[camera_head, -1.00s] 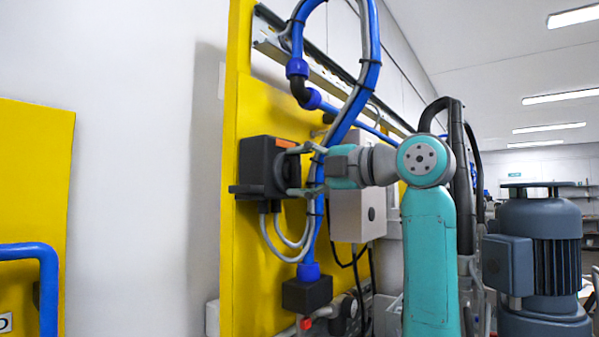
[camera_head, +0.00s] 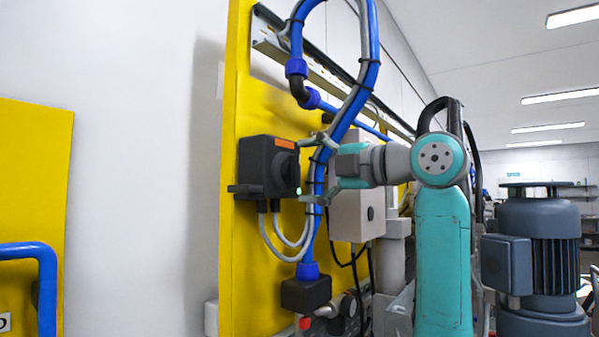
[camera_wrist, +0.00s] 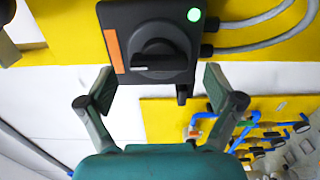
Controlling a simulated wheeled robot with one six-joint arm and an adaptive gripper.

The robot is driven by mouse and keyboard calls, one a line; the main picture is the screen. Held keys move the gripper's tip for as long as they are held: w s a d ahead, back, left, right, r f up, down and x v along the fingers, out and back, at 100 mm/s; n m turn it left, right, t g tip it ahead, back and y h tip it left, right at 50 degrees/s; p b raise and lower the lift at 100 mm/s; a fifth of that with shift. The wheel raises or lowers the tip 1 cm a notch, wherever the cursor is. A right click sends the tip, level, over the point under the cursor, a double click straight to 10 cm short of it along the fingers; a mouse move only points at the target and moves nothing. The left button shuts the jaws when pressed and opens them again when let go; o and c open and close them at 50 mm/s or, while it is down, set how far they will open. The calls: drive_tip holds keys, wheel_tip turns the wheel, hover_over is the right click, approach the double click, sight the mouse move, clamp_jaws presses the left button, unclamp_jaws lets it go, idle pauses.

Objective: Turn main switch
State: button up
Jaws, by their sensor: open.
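The main switch is a dark box (camera_head: 262,168) with an orange label, fixed to the yellow panel. Its black rotary knob (camera_wrist: 157,58) shows in the wrist view, with the handle bar lying crosswise in that picture. A green light (camera_wrist: 193,14) glows on the box's face. My gripper (camera_head: 304,170) is open and empty in front of the switch. In the wrist view, its two fingers (camera_wrist: 158,76) stand apart on either side of the knob's line, short of it and not touching it. In the head view, a gap shows between the fingers and the knob.
Blue hoses (camera_head: 316,175) and grey cables pass close beside my gripper. A grey box (camera_head: 346,215) sits on the panel behind it. A dark motor (camera_head: 540,250) stands at the right. A white wall (camera_head: 140,150) is clear at left.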

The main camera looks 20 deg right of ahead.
drive_tip(key=v, duration=1)
